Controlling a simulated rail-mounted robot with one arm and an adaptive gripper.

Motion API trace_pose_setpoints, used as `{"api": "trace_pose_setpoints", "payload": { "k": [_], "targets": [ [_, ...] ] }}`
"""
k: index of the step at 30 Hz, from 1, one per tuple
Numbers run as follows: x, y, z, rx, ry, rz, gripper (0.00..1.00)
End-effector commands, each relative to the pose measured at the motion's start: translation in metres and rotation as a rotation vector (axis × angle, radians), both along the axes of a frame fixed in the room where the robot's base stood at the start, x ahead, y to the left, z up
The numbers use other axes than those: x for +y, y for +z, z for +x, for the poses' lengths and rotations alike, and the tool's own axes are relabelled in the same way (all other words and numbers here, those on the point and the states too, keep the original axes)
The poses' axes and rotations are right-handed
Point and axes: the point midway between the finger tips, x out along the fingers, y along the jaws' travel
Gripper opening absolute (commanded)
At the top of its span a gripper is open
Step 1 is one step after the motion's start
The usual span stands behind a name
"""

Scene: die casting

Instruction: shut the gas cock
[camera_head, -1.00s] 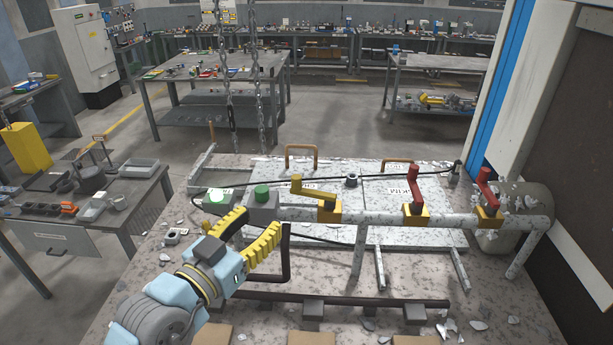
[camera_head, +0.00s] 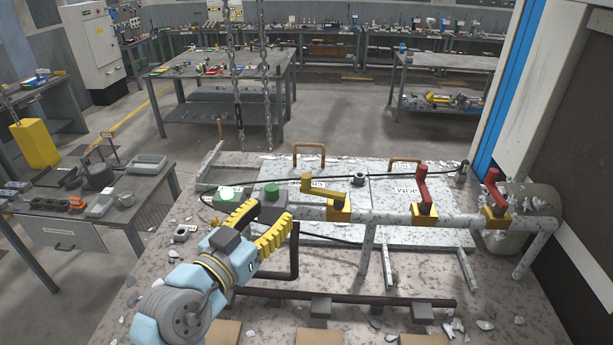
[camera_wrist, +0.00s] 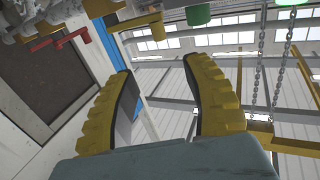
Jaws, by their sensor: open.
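Three valves with yellow bodies sit in a row on a pale, flaking pipe (camera_head: 384,219). The left one has a yellow lever (camera_head: 318,189) lying sideways to the left, nearly along the pipe. The other two have red levers, the middle one (camera_head: 421,182) and the right one (camera_head: 492,184), both standing up. No label shows which is the gas cock. My gripper (camera_head: 272,211) is open and empty, left of the yellow lever and apart from it. In the wrist view, the yellow lever (camera_wrist: 149,30) and a red lever (camera_wrist: 60,40) show beyond my open fingers (camera_wrist: 158,66).
Green-buttoned boxes (camera_head: 271,191) stand just beyond my fingertips. A dark bent bar (camera_head: 294,255) rises beside my gripper. Chains (camera_head: 266,100) hang behind. A light panel with a blue stripe (camera_head: 502,95) bounds the right side. Flakes litter the worktop (camera_head: 150,290).

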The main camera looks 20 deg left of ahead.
Motion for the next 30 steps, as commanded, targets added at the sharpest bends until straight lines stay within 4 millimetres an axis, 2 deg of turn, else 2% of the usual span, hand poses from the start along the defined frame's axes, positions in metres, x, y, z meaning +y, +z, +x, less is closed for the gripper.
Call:
{"api": "trace_pose_setpoints", "payload": {
  "k": [21,30],
  "targets": [
    [-0.015,0.001,0.108,0.003,-0.003,-0.001,0.5],
    [-0.018,0.0,0.13,0.003,-0.002,0.0,0.5]
  ]
}}
